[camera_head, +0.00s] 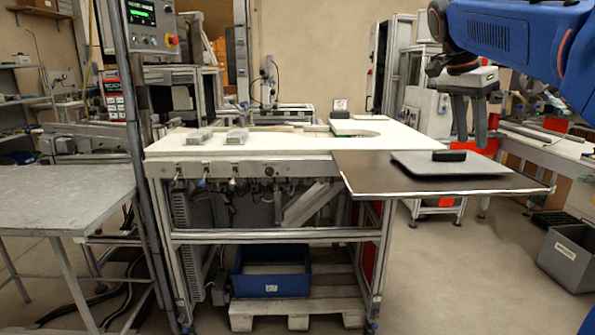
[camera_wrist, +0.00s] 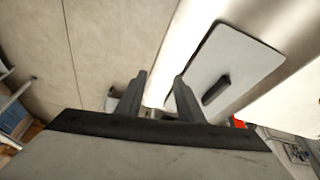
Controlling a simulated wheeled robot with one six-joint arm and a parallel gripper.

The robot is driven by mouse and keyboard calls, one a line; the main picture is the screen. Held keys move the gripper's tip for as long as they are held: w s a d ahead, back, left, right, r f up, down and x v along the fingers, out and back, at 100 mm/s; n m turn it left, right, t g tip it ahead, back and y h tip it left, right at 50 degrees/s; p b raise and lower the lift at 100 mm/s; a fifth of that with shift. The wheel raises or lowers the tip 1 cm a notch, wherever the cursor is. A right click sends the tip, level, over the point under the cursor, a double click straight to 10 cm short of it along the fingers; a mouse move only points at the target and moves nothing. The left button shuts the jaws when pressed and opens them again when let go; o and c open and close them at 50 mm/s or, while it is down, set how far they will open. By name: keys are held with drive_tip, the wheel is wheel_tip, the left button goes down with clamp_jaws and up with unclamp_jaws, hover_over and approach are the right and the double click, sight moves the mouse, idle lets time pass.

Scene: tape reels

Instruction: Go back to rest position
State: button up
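My blue arm reaches in from the upper right in the head view. My gripper (camera_head: 469,138) points down, with its two dark fingers apart and nothing between them. It hangs in the air above the grey tray (camera_head: 415,165), near its right side. In the wrist view my gripper (camera_wrist: 159,80) also shows its fingers spread and empty. A small black block (camera_head: 449,156) lies on the tray, apart from the fingers. The wrist view shows the block (camera_wrist: 216,90) on the tray (camera_wrist: 238,52), to the right of the fingers.
The tray rests on a dark board (camera_head: 365,178) jutting from the white-topped workbench (camera_head: 290,143). Clear boxes (camera_head: 200,136) stand on the bench. A metal table (camera_head: 65,195) is at left. A grey bin (camera_head: 570,255) stands on the floor at right.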

drive_tip(key=s+a+f+n+t+y, duration=0.1)
drive_tip(key=s+a+f+n, duration=0.2)
drive_tip(key=s+f, duration=0.6)
drive_tip(key=s+a+f+n+t+y, duration=0.1)
drive_tip(key=s+a+f+n, duration=0.3)
drive_tip(key=f, duration=0.9)
drive_tip(key=s+a+f+n+t+y, duration=0.2)
drive_tip(key=s+a+f+n, duration=0.1)
drive_tip(key=s+f+n, duration=0.5)
drive_tip(key=s+f, duration=0.3)
drive_tip(key=s, duration=0.3)
drive_tip(key=shift+a+f, duration=0.2)
drive_tip(key=shift+a, duration=0.1)
